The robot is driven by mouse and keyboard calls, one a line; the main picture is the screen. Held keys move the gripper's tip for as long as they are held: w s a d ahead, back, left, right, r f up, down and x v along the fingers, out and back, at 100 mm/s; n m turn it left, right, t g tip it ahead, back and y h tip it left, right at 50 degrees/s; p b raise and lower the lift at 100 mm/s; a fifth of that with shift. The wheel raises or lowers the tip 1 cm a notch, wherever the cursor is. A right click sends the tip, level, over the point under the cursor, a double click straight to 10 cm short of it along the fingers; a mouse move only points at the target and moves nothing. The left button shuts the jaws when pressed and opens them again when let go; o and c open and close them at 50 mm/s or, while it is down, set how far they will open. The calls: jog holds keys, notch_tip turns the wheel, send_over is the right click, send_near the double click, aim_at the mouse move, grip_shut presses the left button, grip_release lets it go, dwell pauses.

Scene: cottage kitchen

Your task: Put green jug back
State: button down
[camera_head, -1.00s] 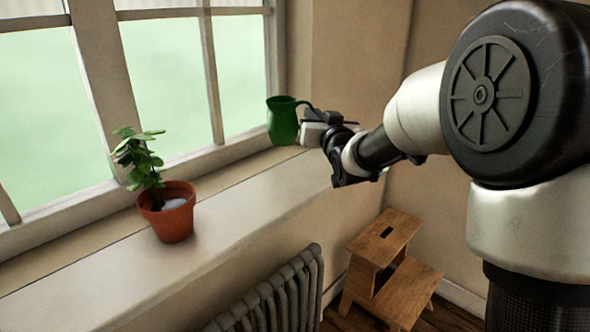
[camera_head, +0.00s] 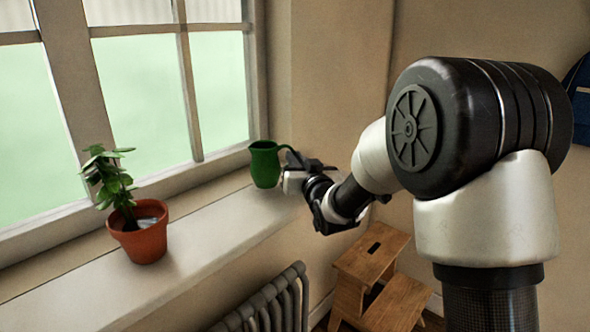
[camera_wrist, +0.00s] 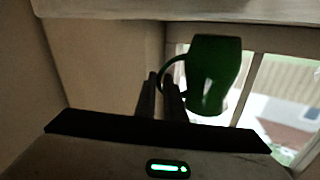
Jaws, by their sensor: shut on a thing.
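The green jug (camera_head: 265,165) is at the far right end of the window sill (camera_head: 215,228), by the window corner. It looks upright. My gripper (camera_head: 289,164) comes from the right and is shut on the jug's handle side. In the wrist view the jug (camera_wrist: 213,68) shows large, with its curved handle at the two dark fingers (camera_wrist: 160,93). The pale sill (camera_wrist: 190,10) runs along the top of that picture, close to the jug's end. I cannot tell whether the jug's base touches the sill.
A potted plant in a terracotta pot (camera_head: 141,238) stands on the sill at left. The sill between pot and jug is clear. A radiator (camera_head: 272,302) is below the sill, and a wooden step stool (camera_head: 372,272) stands on the floor. The window (camera_head: 150,95) is behind.

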jog(key=shift+f, duration=0.95)
jog(key=shift+f+b, duration=0.15)
jog(key=shift+b, duration=0.15)
jog(key=c, duration=1.8)
grip_release()
jog(key=shift+c, duration=0.2)
